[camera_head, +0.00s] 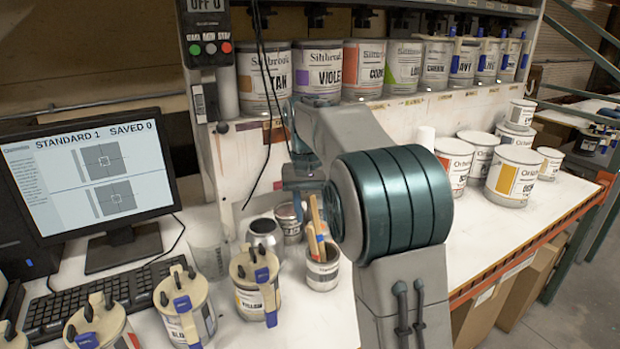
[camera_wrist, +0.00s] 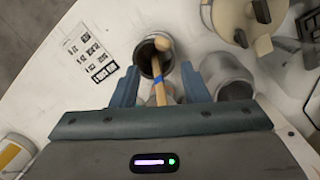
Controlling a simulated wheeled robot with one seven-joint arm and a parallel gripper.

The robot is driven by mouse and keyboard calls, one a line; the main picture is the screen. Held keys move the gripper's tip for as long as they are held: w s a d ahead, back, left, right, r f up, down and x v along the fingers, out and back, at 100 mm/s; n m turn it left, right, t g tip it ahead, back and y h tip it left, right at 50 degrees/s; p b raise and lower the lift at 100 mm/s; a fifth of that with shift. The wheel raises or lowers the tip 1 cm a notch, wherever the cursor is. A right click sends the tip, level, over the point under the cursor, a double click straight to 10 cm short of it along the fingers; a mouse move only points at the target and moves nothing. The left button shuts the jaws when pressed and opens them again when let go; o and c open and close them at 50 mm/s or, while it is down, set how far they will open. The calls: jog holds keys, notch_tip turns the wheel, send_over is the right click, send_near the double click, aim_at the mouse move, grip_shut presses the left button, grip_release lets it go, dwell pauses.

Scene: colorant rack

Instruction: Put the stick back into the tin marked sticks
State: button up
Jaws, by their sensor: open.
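My gripper is open; in the wrist view its fingers (camera_wrist: 160,88) stand apart on either side of a wooden stick (camera_wrist: 168,92) with a blue band, with no grip visible. The stick's rounded end lies over a dark-mouthed tin (camera_wrist: 141,58). In the head view, a small tin (camera_head: 322,274) with a white label holds upright wooden pieces (camera_head: 316,213) with blue and orange parts. Its label is too small to read. My gripper (camera_head: 302,188) is above and behind this tin, partly hidden by my arm. I cannot tell which stick the task means.
A silver can (camera_head: 264,236) and another small tin (camera_head: 288,220) stand close by. Clamped-lid tins (camera_head: 257,283) line the front left, beside a keyboard (camera_head: 85,300) and monitor (camera_head: 95,175). Large paint tins (camera_head: 508,178) stand at right; a shelf of tins (camera_head: 318,72) is above.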

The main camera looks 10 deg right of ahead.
notch_tip(320, 180, up, 10)
jog(key=w+p, duration=0.1)
jog(key=shift+a, duration=0.25)
jog(key=shift+f, duration=0.1)
jog(key=s+f+t, duration=0.1)
jog(key=s+f, duration=0.4)
jog(key=s, duration=0.4)
jog(key=s+d+f+n+t, duration=0.1)
jog(key=s+f+t, duration=0.1)
jog(key=s+f, duration=0.3)
jog(key=s+d+f+n+t, duration=0.1)
jog(key=s+f, duration=0.4)
jog(key=s, duration=0.8)
jog(key=shift+s+d+f+y, duration=0.15)
jog(key=shift+s+f+y, duration=0.15)
jog(key=shift+f, duration=0.1)
